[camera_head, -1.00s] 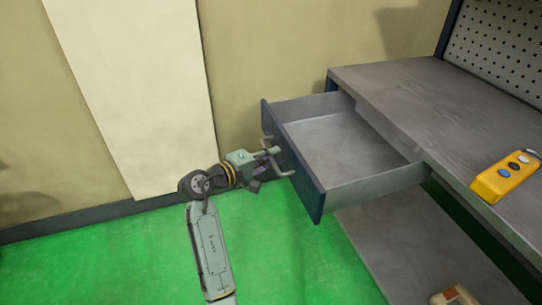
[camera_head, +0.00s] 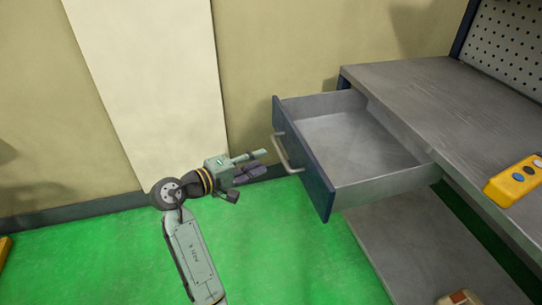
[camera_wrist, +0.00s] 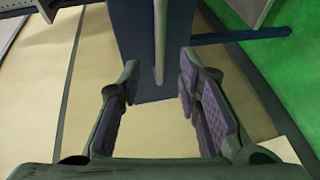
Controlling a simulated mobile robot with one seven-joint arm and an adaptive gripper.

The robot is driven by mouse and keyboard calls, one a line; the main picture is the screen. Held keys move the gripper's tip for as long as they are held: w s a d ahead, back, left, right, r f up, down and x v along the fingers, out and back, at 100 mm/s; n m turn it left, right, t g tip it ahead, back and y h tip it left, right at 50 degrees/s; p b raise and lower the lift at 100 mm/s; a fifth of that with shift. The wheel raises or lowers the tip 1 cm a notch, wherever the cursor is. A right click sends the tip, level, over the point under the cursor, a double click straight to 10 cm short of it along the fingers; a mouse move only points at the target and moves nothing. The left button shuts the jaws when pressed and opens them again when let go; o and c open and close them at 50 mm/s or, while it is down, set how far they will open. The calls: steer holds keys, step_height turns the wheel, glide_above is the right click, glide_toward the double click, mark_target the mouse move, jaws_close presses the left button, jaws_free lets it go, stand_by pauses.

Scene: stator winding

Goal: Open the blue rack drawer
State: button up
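The blue rack drawer (camera_head: 304,158) stands pulled out from under the grey worktop, and its empty grey inside shows. Its light bar handle (camera_head: 286,153) is on the blue front, facing my gripper. My gripper (camera_head: 262,163) is to the left of the handle, apart from it, with its fingers pointing at the drawer front. In the wrist view my gripper (camera_wrist: 160,85) has its two purple-padded fingers spread, with nothing between the pads. The handle (camera_wrist: 160,40) shows beyond the fingertips, against the blue front (camera_wrist: 135,45).
The grey worktop (camera_head: 430,95) bears a yellow control box with buttons (camera_head: 515,182) at the right. A lower grey shelf (camera_head: 425,250) is under the drawer. A beige wall (camera_head: 310,40) stands behind.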

steer(key=shift+v, duration=1.55)
